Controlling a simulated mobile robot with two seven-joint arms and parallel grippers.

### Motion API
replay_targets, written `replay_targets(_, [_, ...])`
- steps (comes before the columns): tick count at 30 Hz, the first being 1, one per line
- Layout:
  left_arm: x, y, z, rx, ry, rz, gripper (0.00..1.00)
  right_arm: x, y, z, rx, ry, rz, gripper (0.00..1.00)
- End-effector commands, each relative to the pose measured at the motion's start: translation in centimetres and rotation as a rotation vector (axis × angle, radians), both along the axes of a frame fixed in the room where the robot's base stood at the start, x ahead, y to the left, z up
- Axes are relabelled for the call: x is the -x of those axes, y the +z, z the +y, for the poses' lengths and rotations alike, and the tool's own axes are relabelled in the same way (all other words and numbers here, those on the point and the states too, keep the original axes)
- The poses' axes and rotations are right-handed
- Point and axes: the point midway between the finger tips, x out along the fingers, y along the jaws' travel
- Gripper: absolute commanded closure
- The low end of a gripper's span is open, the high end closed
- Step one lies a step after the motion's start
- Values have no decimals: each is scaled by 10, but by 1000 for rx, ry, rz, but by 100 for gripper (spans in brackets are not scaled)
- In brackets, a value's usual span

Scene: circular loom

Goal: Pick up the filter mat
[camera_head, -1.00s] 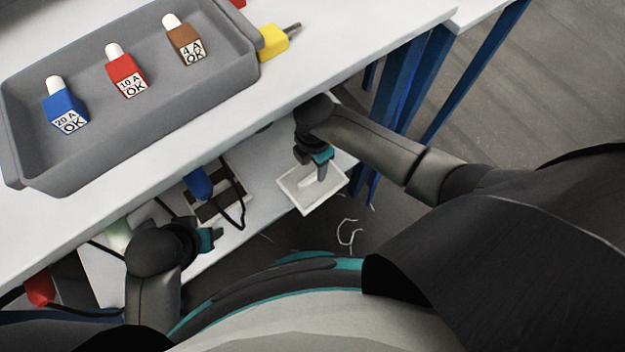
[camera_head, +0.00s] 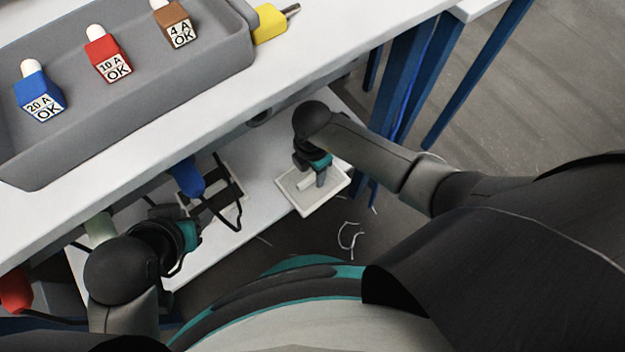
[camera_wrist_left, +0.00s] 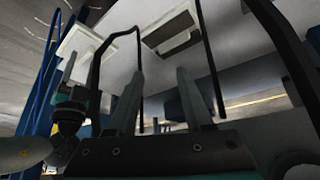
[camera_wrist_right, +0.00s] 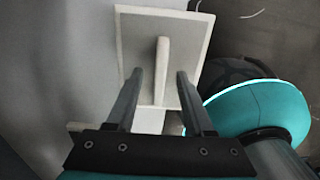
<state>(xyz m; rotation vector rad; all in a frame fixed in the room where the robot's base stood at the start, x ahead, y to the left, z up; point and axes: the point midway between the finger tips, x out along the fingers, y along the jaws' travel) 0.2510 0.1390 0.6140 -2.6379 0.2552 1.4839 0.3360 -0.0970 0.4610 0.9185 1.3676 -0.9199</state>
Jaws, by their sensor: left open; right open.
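The filter mat appears to be the white-framed grey square (camera_head: 299,205) on the lower shelf's right end. In the right wrist view the mat (camera_wrist_right: 138,35) shows a pale upright bar (camera_wrist_right: 162,65) in its middle. My right gripper (camera_head: 320,180) is over the mat. In its wrist view the open fingers (camera_wrist_right: 158,85) stand either side of the bar, with gaps visible; contact cannot be told. My left gripper (camera_wrist_left: 158,85) is open and empty, under the tabletop left of the mat. The mat also shows in the left wrist view (camera_wrist_left: 85,45).
The tabletop edge (camera_head: 200,140) overhangs the lower shelf (camera_head: 262,185). A grey bin (camera_head: 150,105) holds blue, red and brown labelled blocks. A black loop and blue part (camera_head: 188,178) are near my left gripper. Blue legs (camera_head: 400,90) stand right of the mat.

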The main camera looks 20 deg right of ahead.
Motion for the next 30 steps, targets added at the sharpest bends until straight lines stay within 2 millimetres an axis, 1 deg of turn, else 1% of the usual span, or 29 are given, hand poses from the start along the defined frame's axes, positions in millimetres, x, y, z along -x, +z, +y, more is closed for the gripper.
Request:
replay_targets(1, [-3,-3,-3,10,-6,-22,49,0,-4,0,-1,0,0,48])
replay_targets(6, [-10,-3,-12,37,-19,-82,49,0,-9,0,-1,0,-1,48])
replay_targets(16, [-13,-2,-14,44,-22,-102,49,0,-10,0,-1,0,0,48])
replay_targets(17, [-13,-2,-14,44,-22,-102,49,0,-10,0,-1,0,0,50])
replay_targets(30, [-13,-2,-15,44,-22,-101,49,0,-10,0,-1,0,0,99])
